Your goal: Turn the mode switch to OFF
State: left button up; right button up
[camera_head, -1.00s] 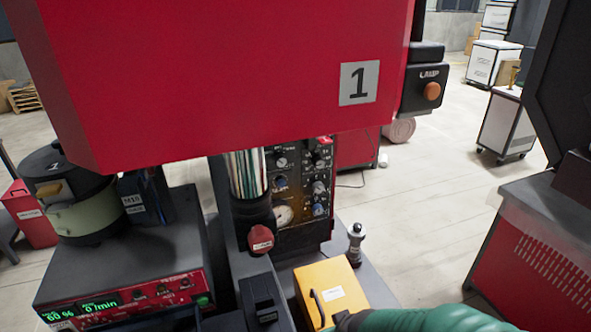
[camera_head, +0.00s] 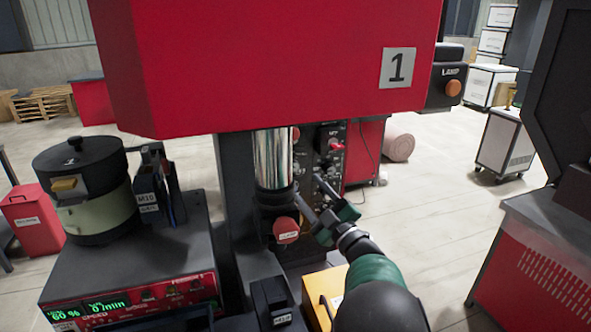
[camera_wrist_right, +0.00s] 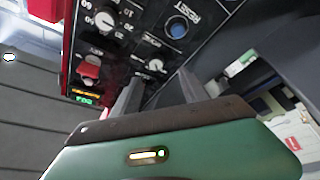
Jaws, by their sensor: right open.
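The black control panel (camera_head: 328,150) stands behind the shiny column. In the right wrist view the panel (camera_wrist_right: 128,42) carries a small knob (camera_wrist_right: 157,66), a larger dial (camera_wrist_right: 105,20), a blue RESET button (camera_wrist_right: 176,27) and a red switch (camera_wrist_right: 88,70). I cannot tell which is the mode switch; the labels are rotated and small. My right gripper (camera_head: 312,188) is in front of the panel, its fingers open and empty. In the right wrist view its fingers (camera_wrist_right: 160,80) point at the small knob's area; contact is not clear. The arm hides the lower panel. My left gripper is not in view.
A red housing (camera_head: 260,65) marked 1 overhangs the panel. A shiny column (camera_head: 272,160) with a red-faced part (camera_head: 286,230) stands close left of my gripper. A yellow box (camera_head: 318,291) is below my arm. A feeder bowl (camera_head: 85,190) stands left; open floor lies right.

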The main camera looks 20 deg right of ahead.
aim_at(295, 170)
jog(key=x, duration=0.4)
jog(key=d+p+x, duration=0.1)
jog(key=x, duration=0.2)
jog(key=shift+w, duration=0.15)
jog(key=shift+w+d, duration=0.3)
jog(key=shift+w, duration=0.1)
jog(key=shift+a, duration=0.3)
jog(key=shift+a+r, duration=0.15)
jog(key=shift+a, duration=0.3)
jog(key=c, duration=0.4)
jog(key=shift+c, duration=1.2)
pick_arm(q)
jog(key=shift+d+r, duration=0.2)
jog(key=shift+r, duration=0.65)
pick_arm(e)
jog(key=shift+d+f, duration=0.2)
jog(key=shift+d, duration=0.1)
grip_shut()
